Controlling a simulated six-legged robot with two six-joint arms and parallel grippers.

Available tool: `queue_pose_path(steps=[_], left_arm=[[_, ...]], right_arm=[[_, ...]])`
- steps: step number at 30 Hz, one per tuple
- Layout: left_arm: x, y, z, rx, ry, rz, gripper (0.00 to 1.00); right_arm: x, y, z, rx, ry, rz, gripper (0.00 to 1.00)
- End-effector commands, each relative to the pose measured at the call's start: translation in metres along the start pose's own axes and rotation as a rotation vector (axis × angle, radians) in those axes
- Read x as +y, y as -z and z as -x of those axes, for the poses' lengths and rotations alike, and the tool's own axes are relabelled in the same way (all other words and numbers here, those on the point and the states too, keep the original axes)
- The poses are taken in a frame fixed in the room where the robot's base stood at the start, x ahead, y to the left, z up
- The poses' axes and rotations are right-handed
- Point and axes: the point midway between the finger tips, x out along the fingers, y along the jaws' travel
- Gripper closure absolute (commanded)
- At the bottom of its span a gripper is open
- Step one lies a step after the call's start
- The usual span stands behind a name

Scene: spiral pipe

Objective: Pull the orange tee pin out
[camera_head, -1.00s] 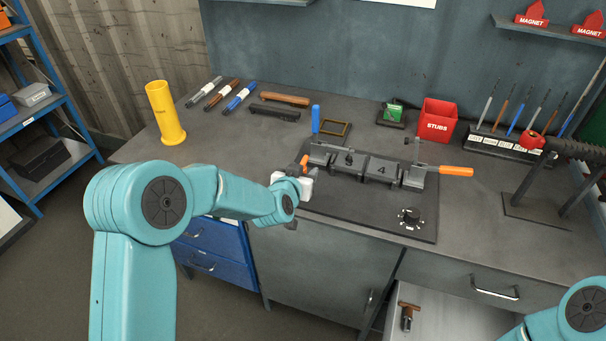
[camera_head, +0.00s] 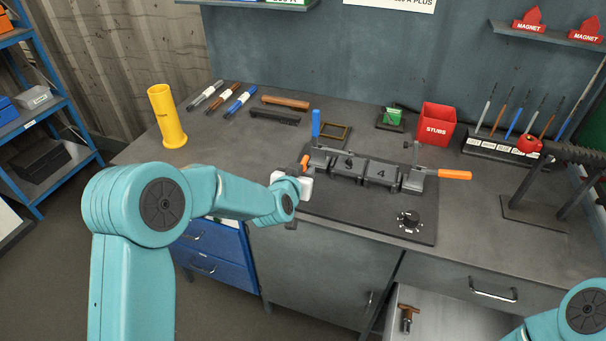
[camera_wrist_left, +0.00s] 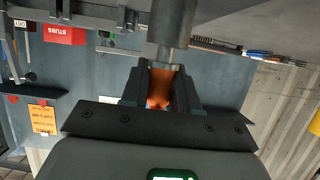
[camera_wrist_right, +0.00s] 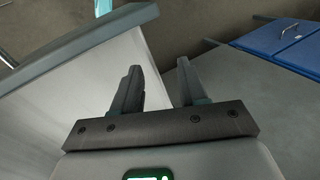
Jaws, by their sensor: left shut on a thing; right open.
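The orange tee pin (camera_head: 304,163) is at the left end of a dark grey clamp fixture (camera_head: 365,168) on the bench. My left gripper (camera_head: 308,174) is at that end, its fingers largely hidden behind its wrist. In the left wrist view, its fingers are shut on the orange tee pin (camera_wrist_left: 159,90), with a grey metal cylinder just beyond it. Whether the pin is still seated cannot be told. My right gripper (camera_wrist_right: 160,72) is open and empty, low beside the bench front; its fingers are outside the head view.
An orange handle (camera_head: 455,174) sticks out at the fixture's right end, and a blue handle (camera_head: 316,122) stands upright behind its left end. A dial (camera_head: 408,219) is in front. An open drawer (camera_head: 440,322) holds a brown T-handled tool (camera_head: 408,316). A red stubs bin (camera_head: 437,124) stands behind.

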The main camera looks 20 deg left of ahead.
Motion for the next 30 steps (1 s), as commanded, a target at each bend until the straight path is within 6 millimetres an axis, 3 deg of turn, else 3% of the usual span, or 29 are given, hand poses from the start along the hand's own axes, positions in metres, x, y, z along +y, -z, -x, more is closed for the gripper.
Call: queue_pose_path(steps=[30], left_arm=[[0.000,0.043,0.017,-0.001,0.000,0.000,1.00]], right_arm=[[-0.011,-0.001,0.029,0.000,0.000,0.000,0.57]])
